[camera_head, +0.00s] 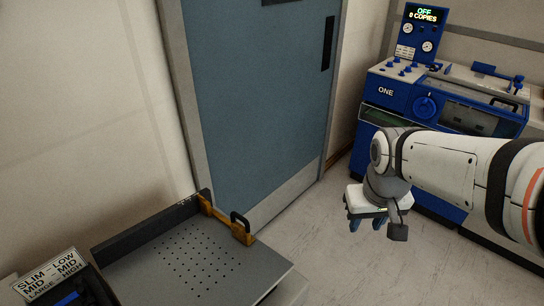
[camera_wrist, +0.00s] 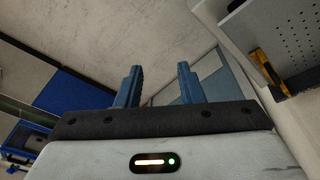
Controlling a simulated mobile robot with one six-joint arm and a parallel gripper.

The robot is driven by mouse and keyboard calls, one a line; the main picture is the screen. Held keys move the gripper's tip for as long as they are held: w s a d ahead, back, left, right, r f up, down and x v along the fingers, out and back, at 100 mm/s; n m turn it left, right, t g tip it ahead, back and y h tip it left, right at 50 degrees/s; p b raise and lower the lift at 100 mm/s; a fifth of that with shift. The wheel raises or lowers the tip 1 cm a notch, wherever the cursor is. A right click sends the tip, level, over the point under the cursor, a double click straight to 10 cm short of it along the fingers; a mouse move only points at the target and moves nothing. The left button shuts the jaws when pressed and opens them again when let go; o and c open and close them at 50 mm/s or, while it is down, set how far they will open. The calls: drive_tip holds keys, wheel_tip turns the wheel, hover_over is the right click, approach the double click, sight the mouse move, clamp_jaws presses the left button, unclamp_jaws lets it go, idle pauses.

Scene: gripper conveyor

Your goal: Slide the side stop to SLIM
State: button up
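The side stop appears to be the orange bar with a black handle (camera_head: 238,232) at the back right of a grey perforated table (camera_head: 150,274). In the wrist view an orange bar (camera_wrist: 268,72) lies at the right edge, beside the perforated plate (camera_wrist: 290,28). My gripper (camera_head: 367,222) hangs over the floor, well to the right of the stop and apart from it. In the wrist view its two blue fingers (camera_wrist: 160,85) are spread with nothing between them. No SLIM mark on the stop's track is readable.
A sign (camera_head: 50,276) at lower left reads SLIM-LOW, MID-MID, LARGE-HIGH. A dark fence (camera_head: 150,234) runs along the table's back left edge. A blue door (camera_head: 262,90) stands behind. A blue machine (camera_head: 445,100), marked ONE, stands at right. Floor is clear between table and machine.

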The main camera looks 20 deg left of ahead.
drive_tip(key=w+a+n+p, duration=0.4)
drive_tip(key=w+a+n, duration=0.15)
drive_tip(key=a, duration=0.85)
drive_tip(key=n+g+p, duration=0.1)
drive_tip(key=n+p, duration=0.2)
drive_tip(key=n, duration=0.1)
hover_over(238, 217)
wheel_tip(238, 217, down, 7)
drive_tip(key=shift+h, duration=0.3)
wheel_tip(238, 217, down, 7)
drive_tip(key=shift+d+r+p, duration=0.1)
drive_tip(key=shift+r+p, duration=0.1)
drive_tip(key=shift+p, duration=0.6)
clamp_jaws()
drive_tip(key=shift+s, duration=0.1)
